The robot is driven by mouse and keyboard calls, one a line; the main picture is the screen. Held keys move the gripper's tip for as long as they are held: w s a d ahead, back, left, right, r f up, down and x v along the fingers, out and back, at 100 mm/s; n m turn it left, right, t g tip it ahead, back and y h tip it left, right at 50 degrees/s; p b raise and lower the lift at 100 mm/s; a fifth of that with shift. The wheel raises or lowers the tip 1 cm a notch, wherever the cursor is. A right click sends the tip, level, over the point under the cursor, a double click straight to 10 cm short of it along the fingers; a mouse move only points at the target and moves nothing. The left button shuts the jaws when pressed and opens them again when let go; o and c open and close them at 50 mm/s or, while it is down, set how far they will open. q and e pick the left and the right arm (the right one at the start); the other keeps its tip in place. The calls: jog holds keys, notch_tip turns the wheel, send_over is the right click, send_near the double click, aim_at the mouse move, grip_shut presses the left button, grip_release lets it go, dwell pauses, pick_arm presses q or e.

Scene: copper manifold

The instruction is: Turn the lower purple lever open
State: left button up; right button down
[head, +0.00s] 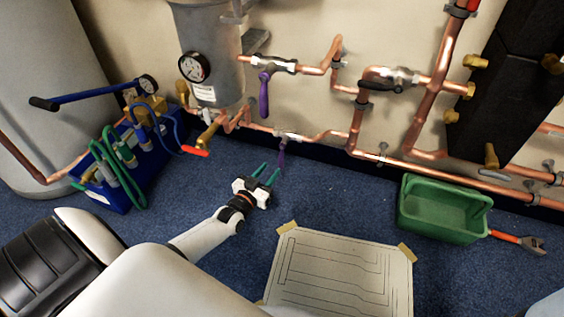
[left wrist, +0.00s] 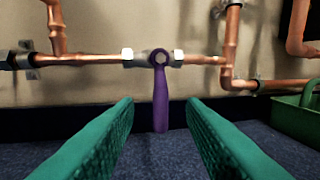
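The lower purple lever (head: 281,155) hangs down from a valve on the low copper pipe near the floor. In the left wrist view the lever (left wrist: 161,100) hangs straight down below its silver valve fitting, across the pipe. My left gripper (head: 269,175) is open, with green fingers pointing toward the lever. In the left wrist view its fingers (left wrist: 160,130) stand apart on either side of the lever's lower end, with gaps and no contact visible. A second purple lever (head: 264,95) hangs from the upper pipe. My right gripper is not in view.
A blue tool box (head: 110,190) with hoses and a pump stands on the left. A green bin (head: 440,210) and a wrench (head: 518,241) are on the right. A taped drawing sheet (head: 340,275) lies on the blue carpet. The floor around the gripper is clear.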

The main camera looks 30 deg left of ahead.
aim_at(280, 159)
pick_arm(q)
jog(key=w+b, duration=0.3)
jog(key=w, duration=0.3)
jog(key=shift+w+a+f, duration=0.1)
jog(key=shift+w+f, duration=0.05)
jog(key=shift+w, duration=0.05)
jog(key=shift+w+b, duration=0.3)
jog(key=shift+w, duration=0.35)
jog(key=shift+c, duration=0.6)
grip_shut()
